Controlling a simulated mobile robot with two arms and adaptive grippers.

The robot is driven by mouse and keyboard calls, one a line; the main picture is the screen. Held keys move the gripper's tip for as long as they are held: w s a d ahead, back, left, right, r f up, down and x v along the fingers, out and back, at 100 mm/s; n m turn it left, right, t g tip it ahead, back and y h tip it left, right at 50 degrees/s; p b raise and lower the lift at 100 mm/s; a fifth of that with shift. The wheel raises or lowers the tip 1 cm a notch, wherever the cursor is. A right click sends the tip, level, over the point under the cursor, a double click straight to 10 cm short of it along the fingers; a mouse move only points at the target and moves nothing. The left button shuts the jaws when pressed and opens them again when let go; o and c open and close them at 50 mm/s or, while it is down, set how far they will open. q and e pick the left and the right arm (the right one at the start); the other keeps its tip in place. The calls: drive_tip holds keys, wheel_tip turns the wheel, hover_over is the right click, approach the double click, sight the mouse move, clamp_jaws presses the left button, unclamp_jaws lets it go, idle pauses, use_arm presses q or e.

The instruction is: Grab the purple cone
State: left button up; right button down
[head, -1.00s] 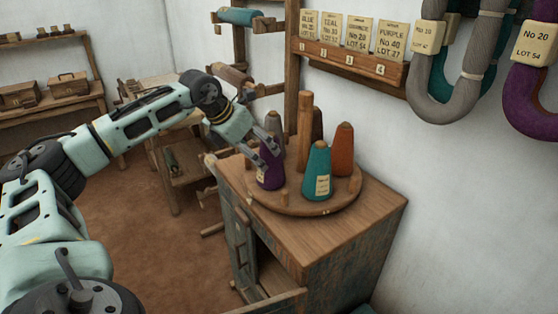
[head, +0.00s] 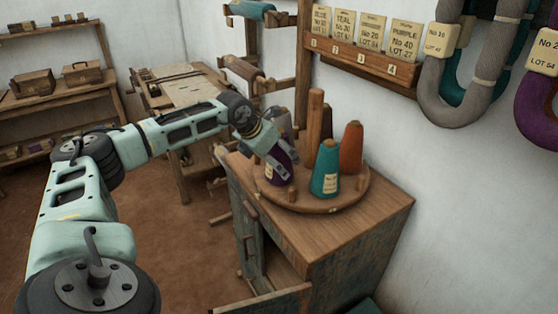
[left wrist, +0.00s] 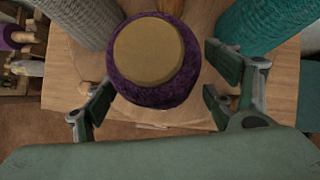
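The purple cone (head: 283,179) stands on the round wooden turntable (head: 318,205), partly hidden behind my left gripper (head: 281,163). In the left wrist view the purple cone (left wrist: 157,62) shows its tan end, between the two fingers of my left gripper (left wrist: 155,100). The fingers are open, one on each side of it, with a visible gap at both sides. My right gripper is in neither view.
The teal cone (head: 325,170) stands close at the right, with an orange cone (head: 351,148) behind. A grey cone (left wrist: 82,20) stands close on the other side. A wooden post (head: 314,120) rises mid-turntable. The cabinet top (head: 365,230) is clear in front.

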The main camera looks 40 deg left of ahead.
use_arm(q)
drive_tip(key=shift+w, duration=0.1)
drive_tip(key=c, duration=1.3)
drive_tip(key=shift+c, duration=0.2)
drive_tip(key=shift+r, duration=0.1)
